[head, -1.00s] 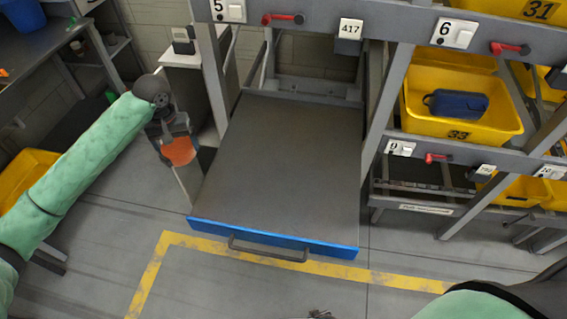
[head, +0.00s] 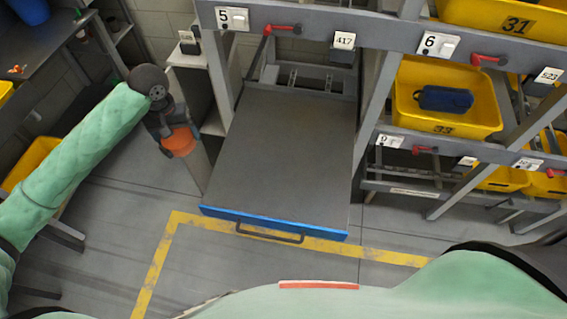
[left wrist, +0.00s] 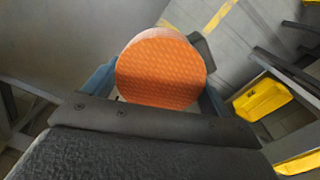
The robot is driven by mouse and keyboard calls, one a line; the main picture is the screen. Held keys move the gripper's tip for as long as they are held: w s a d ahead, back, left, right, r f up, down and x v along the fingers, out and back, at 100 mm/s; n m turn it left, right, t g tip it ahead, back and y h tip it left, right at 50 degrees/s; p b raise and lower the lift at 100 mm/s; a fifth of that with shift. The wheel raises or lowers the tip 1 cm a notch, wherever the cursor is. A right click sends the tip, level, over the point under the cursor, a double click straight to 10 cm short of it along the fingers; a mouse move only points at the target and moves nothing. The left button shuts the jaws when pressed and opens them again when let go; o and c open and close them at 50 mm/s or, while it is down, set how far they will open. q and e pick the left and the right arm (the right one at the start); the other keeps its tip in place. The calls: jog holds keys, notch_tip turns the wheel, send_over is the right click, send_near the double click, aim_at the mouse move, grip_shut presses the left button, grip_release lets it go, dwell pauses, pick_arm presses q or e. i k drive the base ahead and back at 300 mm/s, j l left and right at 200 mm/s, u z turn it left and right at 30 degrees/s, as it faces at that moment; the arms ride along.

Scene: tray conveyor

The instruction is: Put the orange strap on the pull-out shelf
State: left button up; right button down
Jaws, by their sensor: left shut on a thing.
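The orange strap (head: 180,141) is a rolled, round bundle with a woven face. My left gripper (head: 171,138) is shut on it, to the left of the pull-out shelf. The strap also shows in the left wrist view (left wrist: 160,68), between the two fingers. The pull-out shelf (head: 285,150) is a bare grey board with a blue front edge and a dark handle, and it is pulled out from the rack. The strap looks to be beside the shelf's left edge, not over it in the head view. My right gripper is not in view.
The grey rack (head: 385,45) stands around the shelf, with a yellow bin (head: 450,110) marked 33 holding a blue case (head: 444,98) at the right. A white cabinet (head: 196,60) stands behind the left gripper. A yellow floor line (head: 160,265) runs in front.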

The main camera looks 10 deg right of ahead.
aim_at(258, 177)
jog(key=k+j+z, duration=0.15)
jog(key=j, duration=0.2)
jog(key=j+z, duration=0.2)
jog(key=j, duration=0.15)
jog(key=k+j+z, duration=0.15)
jog(key=j, duration=0.2)
jog(key=k+j+z, duration=0.35)
jog(key=k, duration=0.15)
jog(key=k+z, duration=0.35)
jog(key=k, duration=0.2)
